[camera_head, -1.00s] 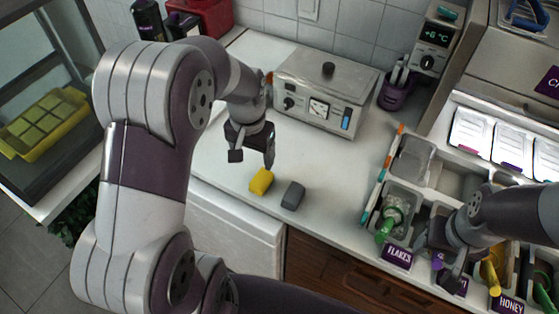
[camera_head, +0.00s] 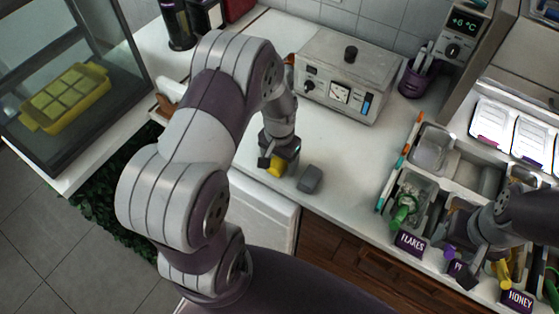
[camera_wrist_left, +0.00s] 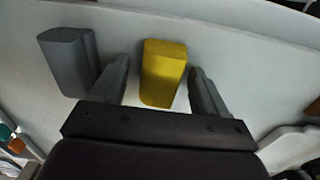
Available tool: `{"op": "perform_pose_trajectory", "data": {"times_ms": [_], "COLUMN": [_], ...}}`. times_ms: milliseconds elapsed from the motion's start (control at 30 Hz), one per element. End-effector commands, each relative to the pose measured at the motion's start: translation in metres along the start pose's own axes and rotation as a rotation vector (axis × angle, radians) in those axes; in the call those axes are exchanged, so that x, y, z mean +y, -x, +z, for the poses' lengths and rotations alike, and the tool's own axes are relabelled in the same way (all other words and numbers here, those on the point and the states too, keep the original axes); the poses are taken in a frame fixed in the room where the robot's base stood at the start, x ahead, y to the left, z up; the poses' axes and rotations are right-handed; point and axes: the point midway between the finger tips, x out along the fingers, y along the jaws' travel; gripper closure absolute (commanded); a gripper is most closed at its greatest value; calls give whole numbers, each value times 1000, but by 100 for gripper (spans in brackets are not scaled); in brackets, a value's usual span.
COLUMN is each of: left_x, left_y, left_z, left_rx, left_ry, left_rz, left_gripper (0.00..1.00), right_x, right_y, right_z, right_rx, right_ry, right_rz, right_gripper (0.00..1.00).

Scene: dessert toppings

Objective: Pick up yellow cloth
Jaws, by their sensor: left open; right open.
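The yellow cloth (camera_head: 275,168) is a small folded block on the white counter, partly hidden by my left gripper in the head view. My left gripper (camera_head: 279,160) is right over it, pointing down. In the left wrist view the yellow cloth (camera_wrist_left: 163,72) lies between the two open fingers of my left gripper (camera_wrist_left: 158,85), with a gap on each side. A grey block like a folded cloth (camera_head: 309,179) lies just to the right; it also shows in the left wrist view (camera_wrist_left: 70,62). My right gripper (camera_head: 462,247) is over the topping bins at the right.
A metal appliance with a dial (camera_head: 340,75) stands behind the cloths. Topping bins, one with a green-handled tool (camera_head: 402,212), fill the right side. A glass case holds a yellow tray (camera_head: 66,98) at left. Counter between appliance and bins is clear.

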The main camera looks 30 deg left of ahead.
Motion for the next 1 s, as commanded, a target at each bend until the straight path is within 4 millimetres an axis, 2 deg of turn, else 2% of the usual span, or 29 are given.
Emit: {"op": "perform_pose_trajectory", "data": {"times_ms": [133, 300, 667, 767, 900, 1000], "left_x": [0, 0, 0, 0, 0, 18], "left_y": [0, 0, 4, 14, 39, 52], "left_z": [0, 0, 0, -1, -1, -11], "left_rx": [0, 0, 1, 2, 4, 3], "left_ry": [0, 0, 0, 0, 0, -7], "left_rz": [0, 0, 0, -1, -1, 0], "left_gripper": [26, 81, 81, 81, 81, 81], "right_x": [0, 0, 0, 0, 0, 0], "right_y": [0, 0, -1, -2, -4, -8], "right_z": [0, 0, 0, 0, 0, 1], "right_rx": [0, 0, 0, 0, 0, 0], "right_ry": [0, 0, 0, 0, 0, 0], "right_rz": [0, 0, 0, 0, 0, 0], "right_gripper": [42, 42, 42, 42, 42, 42]}}
